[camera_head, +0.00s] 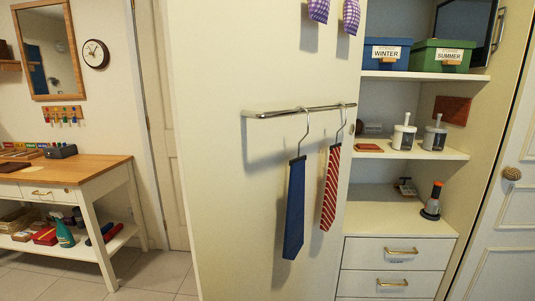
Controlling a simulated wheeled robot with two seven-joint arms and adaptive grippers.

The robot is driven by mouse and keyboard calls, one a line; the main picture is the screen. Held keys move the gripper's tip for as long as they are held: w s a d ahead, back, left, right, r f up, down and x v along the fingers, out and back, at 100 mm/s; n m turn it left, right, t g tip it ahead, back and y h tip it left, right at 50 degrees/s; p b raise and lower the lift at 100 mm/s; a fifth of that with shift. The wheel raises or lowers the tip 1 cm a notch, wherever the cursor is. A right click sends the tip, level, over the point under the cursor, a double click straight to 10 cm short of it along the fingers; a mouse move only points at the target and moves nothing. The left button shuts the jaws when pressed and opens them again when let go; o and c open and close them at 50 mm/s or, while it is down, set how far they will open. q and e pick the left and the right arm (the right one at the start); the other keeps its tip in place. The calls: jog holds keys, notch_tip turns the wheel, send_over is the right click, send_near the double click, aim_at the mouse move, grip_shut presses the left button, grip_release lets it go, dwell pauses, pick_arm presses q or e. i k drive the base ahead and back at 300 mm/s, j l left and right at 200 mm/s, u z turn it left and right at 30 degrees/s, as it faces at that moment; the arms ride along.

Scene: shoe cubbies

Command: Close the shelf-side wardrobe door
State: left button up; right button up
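A large pale door panel (225,160) stands open in the middle of the view, with a metal rail across it. A blue tie (294,210) and a red striped tie (331,188) hang from the rail on hooks. To its right is the open wardrobe interior with shelves (418,77) and two drawers (395,254). At the right edge is a white moulded door (503,245) with a round brass knob (512,173). I cannot tell for certain which panel is the shelf-side door. Neither of my grippers is in view.
Blue WINTER (387,54) and green SUMMER (443,55) boxes sit on the upper shelf. Small white containers (404,136) stand on the shelf below. A wood-topped table (90,170) stands at left. Tiled floor (150,280) shows between the table and the door panel.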

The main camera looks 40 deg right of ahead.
aim_at(239, 71)
jog(key=i+j+u, duration=0.1)
jog(key=j, duration=0.25)
jog(key=i+j+z, duration=0.45)
jog(key=z, duration=0.15)
jog(key=i+j+z, duration=0.15)
jog(key=j+z, duration=0.15)
jog(key=j, duration=0.15)
jog(key=i+j+z, duration=0.1)
jog(key=j+z, duration=0.15)
jog(key=j, duration=0.15)
jog(key=i+j+z, duration=0.1)
jog(key=z, duration=0.3)
jog(key=i+j+z, duration=0.1)
jog(key=z, duration=0.3)
jog(key=i+j+z, duration=0.1)
jog(key=z, duration=0.3)
jog(key=i+j+z, duration=0.15)
jog(key=z, duration=0.25)
jog(key=j+z, duration=0.4)
jog(key=i+j+z, duration=0.1)
jog(key=j+z, duration=0.15)
jog(key=z, duration=0.2)
